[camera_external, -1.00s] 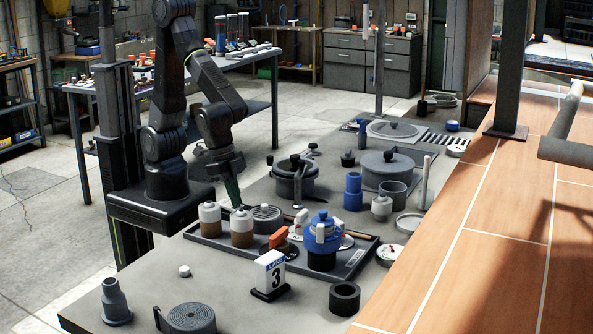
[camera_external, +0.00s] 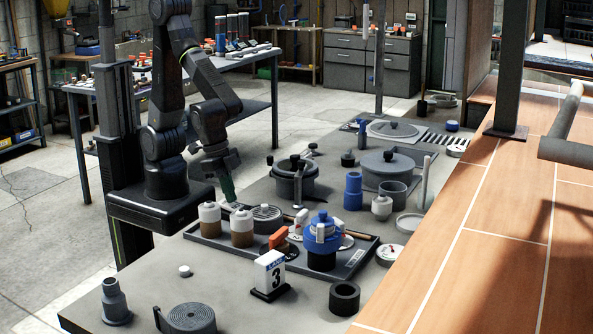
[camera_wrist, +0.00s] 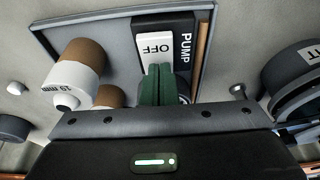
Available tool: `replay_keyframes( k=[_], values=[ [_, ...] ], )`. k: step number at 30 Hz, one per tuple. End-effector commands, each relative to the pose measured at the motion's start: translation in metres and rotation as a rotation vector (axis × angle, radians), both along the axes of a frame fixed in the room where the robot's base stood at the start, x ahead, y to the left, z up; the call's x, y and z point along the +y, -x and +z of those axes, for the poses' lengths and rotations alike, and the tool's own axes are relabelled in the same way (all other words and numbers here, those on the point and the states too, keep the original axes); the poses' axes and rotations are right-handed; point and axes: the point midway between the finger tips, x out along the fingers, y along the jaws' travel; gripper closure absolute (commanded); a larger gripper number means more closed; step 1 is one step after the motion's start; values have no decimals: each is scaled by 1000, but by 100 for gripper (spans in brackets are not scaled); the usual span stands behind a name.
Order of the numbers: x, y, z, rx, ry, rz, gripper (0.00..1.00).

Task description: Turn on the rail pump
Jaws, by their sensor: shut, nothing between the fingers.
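A dark plate marked PUMP (camera_wrist: 184,45) carries a white rocker marked OFF (camera_wrist: 155,48), seen in the wrist view at the top centre. My gripper (camera_wrist: 160,84) has green fingers closed together with nothing between them. In the wrist view the fingers overlap the rocker's lower end and hide what lies behind them. I cannot tell whether they touch it. In the external view my gripper (camera_external: 230,198) points down over the back left of the black tray (camera_external: 209,243), behind two brown bottles. The switch is hard to make out there.
Two brown bottles with white tops (camera_external: 210,219) (camera_external: 242,226) stand close in front of my gripper. A round grey part (camera_external: 266,218) is just right of it. A blue valve (camera_external: 322,240), orange handle (camera_external: 279,239) and grey pot (camera_external: 295,180) stand further right. The front counter has free room.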

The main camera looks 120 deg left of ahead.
Motion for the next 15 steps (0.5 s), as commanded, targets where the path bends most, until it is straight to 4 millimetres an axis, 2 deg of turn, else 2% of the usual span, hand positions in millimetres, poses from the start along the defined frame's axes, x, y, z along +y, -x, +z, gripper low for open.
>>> replay_keyframes(
  k=[11,15],
  values=[
    [0,-5,58,-8,2,-1,100],
    [0,-3,90,-7,2,0,100]
  ],
)
